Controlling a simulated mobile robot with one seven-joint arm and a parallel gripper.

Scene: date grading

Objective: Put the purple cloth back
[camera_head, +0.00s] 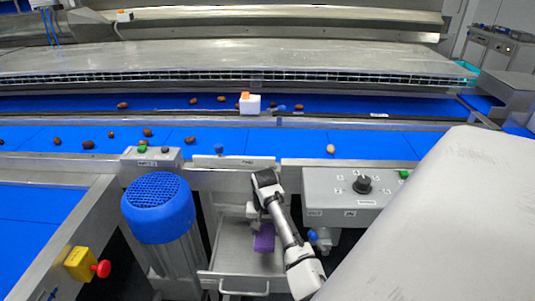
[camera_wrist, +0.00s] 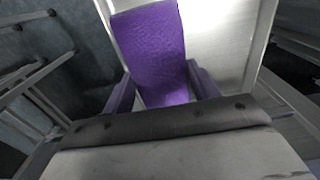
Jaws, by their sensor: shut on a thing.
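The purple cloth (camera_head: 264,238) shows in the head view at the open metal drawer (camera_head: 238,285) below the conveyor. In the wrist view the cloth (camera_wrist: 153,50) stands up between the two fingers of my gripper (camera_wrist: 160,88). My gripper is shut on the cloth. In the head view my gripper (camera_head: 255,212) is over the drawer, and my arm partly hides the cloth and the drawer's right side. The wrist view shows pale metal behind the cloth. I cannot tell whether the cloth touches the drawer floor.
A blue-capped motor (camera_head: 158,205) stands left of the drawer. A control box with a black knob (camera_head: 362,184) is to the right. A red stop button (camera_head: 102,269) is at lower left. Several dates lie on the blue belts (camera_head: 260,143) behind.

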